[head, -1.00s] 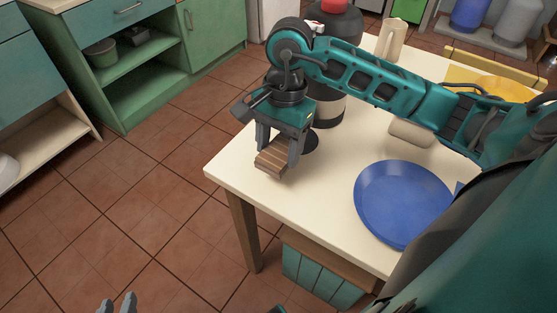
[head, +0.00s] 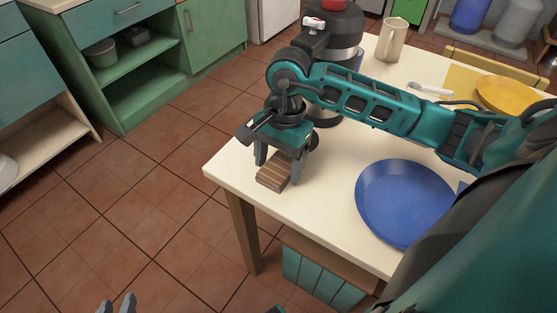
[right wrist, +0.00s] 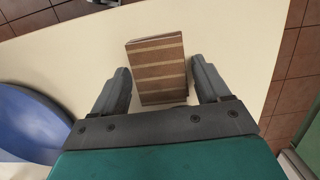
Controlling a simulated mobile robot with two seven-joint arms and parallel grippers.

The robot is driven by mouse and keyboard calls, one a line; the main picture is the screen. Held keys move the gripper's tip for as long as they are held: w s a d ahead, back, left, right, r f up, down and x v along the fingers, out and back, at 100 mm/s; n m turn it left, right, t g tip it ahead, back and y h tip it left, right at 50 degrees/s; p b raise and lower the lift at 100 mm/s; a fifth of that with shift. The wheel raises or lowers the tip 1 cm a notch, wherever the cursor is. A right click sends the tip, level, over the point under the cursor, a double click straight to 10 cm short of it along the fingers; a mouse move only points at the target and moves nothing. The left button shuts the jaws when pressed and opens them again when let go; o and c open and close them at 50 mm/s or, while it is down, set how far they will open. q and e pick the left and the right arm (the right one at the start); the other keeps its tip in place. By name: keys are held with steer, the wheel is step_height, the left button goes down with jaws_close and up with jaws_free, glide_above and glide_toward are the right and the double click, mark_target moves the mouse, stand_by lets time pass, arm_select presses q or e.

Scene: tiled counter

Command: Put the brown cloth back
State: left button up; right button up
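The brown striped cloth (head: 272,173), a folded block, lies on the cream table (head: 310,203) near its left corner. In the right wrist view the cloth (right wrist: 158,70) sits between and ahead of my right gripper's fingers, with a gap on each side. My right gripper (head: 279,165) is open just over the cloth, and its fingers also show in the right wrist view (right wrist: 160,92). My left gripper (head: 116,304) shows only its two fingertips at the bottom left edge. They are apart, with nothing seen between them.
A blue plate (head: 405,203) lies right of the cloth. A dark and silver coffee pot (head: 335,40) stands behind my right arm, with a beige mug (head: 392,40) and a yellow plate (head: 505,94) further back. The table edge is close to the cloth.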

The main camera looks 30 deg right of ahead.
mark_target(283, 161)
steer(key=shift+o, duration=0.8)
steer(key=shift+r, duration=0.2)
step_height(283, 161, up, 12)
steer(key=d+p, duration=0.1)
steer(key=shift+w+d+p, duration=0.3)
steer(key=shift+w+p, duration=0.05)
steer(key=shift+p, duration=0.05)
steer(key=shift+f, duration=0.15)
